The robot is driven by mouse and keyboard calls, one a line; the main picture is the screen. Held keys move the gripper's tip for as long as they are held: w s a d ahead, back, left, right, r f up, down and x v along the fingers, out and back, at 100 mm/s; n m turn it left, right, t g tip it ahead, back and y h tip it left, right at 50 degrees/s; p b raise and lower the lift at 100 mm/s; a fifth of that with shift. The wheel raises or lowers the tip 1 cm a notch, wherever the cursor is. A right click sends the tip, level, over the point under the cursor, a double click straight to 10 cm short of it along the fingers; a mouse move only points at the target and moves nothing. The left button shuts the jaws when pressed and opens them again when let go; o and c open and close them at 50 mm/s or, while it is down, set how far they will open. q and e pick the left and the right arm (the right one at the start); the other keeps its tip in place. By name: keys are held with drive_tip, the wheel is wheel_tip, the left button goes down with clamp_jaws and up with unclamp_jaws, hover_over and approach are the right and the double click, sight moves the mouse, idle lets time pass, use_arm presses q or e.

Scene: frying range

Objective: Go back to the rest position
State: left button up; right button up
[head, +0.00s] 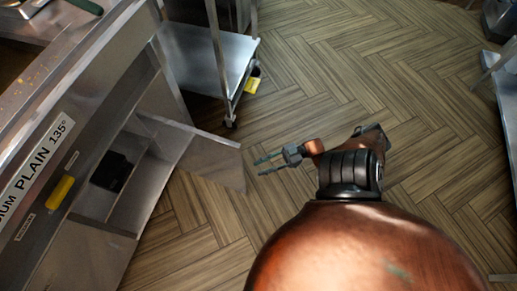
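My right gripper (259,167) is over the wood-patterned floor, near the middle of the head view. Its two thin, green-tipped fingers point left and stand apart, with nothing between them. Its copper-coloured arm comes in from the bottom right, with a black joint in the middle. The gripper shows just right of the edge of an open steel cabinet door (212,160), and I cannot tell how far apart they are. My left gripper is not in view.
A steel frying unit (95,78) with a "PLAIN 135°" label and a yellow handle (60,192) stands at left. A wheeled steel rack (205,57) is at the top, beside something yellow (252,85). Another steel rack (508,90) is at right. Floor (350,60) between is clear.

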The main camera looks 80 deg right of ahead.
idle(0.3)
